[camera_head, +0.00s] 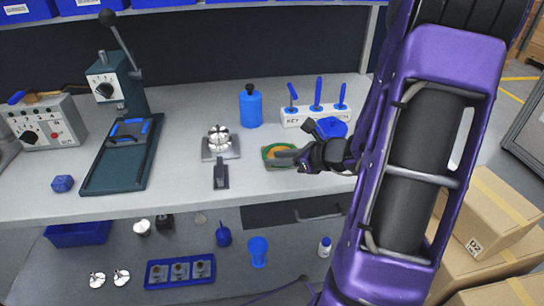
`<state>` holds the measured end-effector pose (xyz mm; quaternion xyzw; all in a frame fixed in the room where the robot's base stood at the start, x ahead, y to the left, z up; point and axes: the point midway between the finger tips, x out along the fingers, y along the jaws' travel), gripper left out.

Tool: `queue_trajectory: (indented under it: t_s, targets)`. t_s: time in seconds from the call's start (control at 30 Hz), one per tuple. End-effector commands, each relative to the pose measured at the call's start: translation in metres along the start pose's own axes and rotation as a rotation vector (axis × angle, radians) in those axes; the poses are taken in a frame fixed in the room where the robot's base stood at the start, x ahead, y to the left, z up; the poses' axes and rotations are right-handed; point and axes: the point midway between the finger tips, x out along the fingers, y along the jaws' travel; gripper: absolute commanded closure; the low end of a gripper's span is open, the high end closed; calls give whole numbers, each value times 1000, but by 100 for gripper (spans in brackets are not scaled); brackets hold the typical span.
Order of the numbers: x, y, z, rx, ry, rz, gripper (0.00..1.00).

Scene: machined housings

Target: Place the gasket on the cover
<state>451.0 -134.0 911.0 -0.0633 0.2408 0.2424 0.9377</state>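A green-edged piece with an orange-brown middle (269,149) lies on the bench, right of centre. It may be the gasket, but it is small and partly covered by my gripper. My gripper (283,157) reaches in from the right, with its dark fingertips over or at the right part of this piece. I cannot tell whether the fingers are open, shut or touching it. A silvery part with several rounded lobes (219,139) stands on a grey square plate (222,155) to the left. I cannot tell which thing is the cover.
A small dark stand (220,177) is in front of the plate. A blue bottle (251,107) and a white rack of blue-handled tools (313,116) stand behind. A lever press (122,150) is at left. Cardboard boxes (489,214) are at right. The bench's front left is mostly clear.

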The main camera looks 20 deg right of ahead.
Motion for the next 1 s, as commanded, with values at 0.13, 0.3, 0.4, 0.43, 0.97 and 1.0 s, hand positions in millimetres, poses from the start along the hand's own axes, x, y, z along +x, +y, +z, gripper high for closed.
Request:
queue_trajectory:
  t_s: [0.13, 0.3, 0.4, 0.43, 0.97, 1.0]
  targets:
    - [-37, -1, 2, -1, 1, -6, 66]
    - [-70, -1, 2, 0, 1, -4, 66]
    - [-83, -1, 1, -1, 1, -3, 66]
    - [-86, -1, 1, -1, 1, -3, 66]
    - [-94, 0, 0, 0, 0, 0, 66]
    - [-94, 0, 0, 0, 0, 0, 66]
